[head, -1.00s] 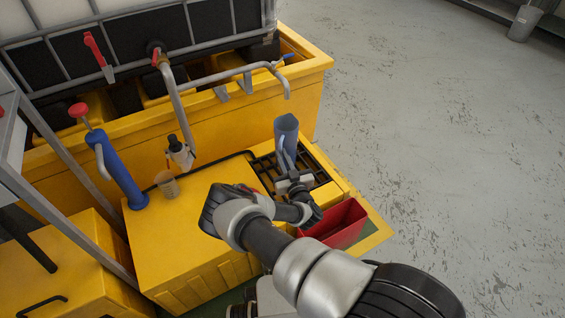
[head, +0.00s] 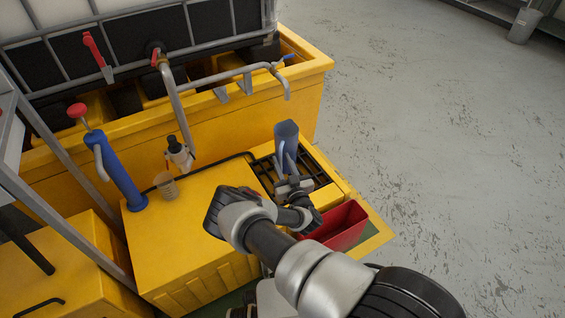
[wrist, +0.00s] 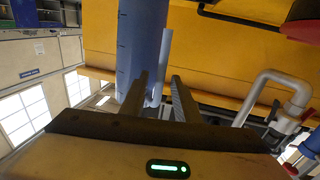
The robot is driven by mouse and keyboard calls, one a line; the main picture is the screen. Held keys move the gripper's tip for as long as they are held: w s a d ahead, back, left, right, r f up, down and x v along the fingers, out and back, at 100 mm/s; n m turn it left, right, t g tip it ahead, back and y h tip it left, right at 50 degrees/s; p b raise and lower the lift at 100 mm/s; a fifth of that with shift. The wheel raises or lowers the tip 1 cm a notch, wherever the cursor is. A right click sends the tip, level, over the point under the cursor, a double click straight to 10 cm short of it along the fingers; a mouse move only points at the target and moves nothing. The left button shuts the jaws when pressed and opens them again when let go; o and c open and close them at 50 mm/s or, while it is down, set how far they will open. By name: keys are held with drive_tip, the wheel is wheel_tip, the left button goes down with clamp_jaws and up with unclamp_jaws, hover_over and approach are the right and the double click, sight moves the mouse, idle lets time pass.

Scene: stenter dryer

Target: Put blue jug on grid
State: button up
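The blue jug (head: 286,135) is upright over the black grid (head: 263,172), at the right end of the yellow unit. My gripper (head: 291,180) is at the jug's near side, shut on its handle. In the wrist view the jug (wrist: 140,40) rises beyond the two fingers (wrist: 160,95), with the handle (wrist: 164,60) between them. The jug's base is hidden behind the handle and my gripper, so I cannot tell whether it touches the grid.
A red bin (head: 338,226) stands just right of my gripper. A metal spout (head: 286,85) hangs behind the jug. A clear beaker (head: 167,186), a small bottle (head: 178,152) and a blue pump (head: 119,172) are to the left. Open floor lies right.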

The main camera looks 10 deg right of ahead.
drive_tip(key=s+d+p, duration=0.2)
drive_tip(key=s, duration=0.9)
drive_tip(key=w+d+r+m+h, duration=0.1)
drive_tip(key=d+r+m+h, duration=0.4)
drive_tip(key=r+m+h, duration=0.45)
drive_tip(key=w+d+r+m+h, duration=0.1)
drive_tip(key=d+r+m+h, duration=0.55)
drive_tip(key=r+m, duration=0.55)
drive_tip(key=s+d+r+m+g+h, duration=0.2)
drive_tip(key=s+d+r+m+g, duration=0.3)
drive_tip(key=m+g, duration=0.45)
drive_tip(key=s+d+r+m+g+h, duration=0.25)
drive_tip(key=s+r+m+g, duration=0.35)
drive_tip(key=m, duration=0.7)
drive_tip(key=s+a+r+m+g+y, duration=0.25)
drive_tip(key=s+m+y, duration=0.3)
drive_tip(key=m, duration=0.35)
drive_tip(key=s+a+r+m+g+y, duration=0.1)
drive_tip(key=s+a+r+m+y, duration=0.15)
drive_tip(key=s+m+y, duration=0.4)
drive_tip(key=s+a+r+m+t+y, duration=0.5)
drive_tip(key=a+r+m, duration=0.5)
drive_tip(key=m, duration=0.4)
drive_tip(key=shift+s+a+r+m+t, duration=0.35)
drive_tip(key=shift+s+a+t, duration=0.15)
drive_tip(key=shift+t, duration=0.5)
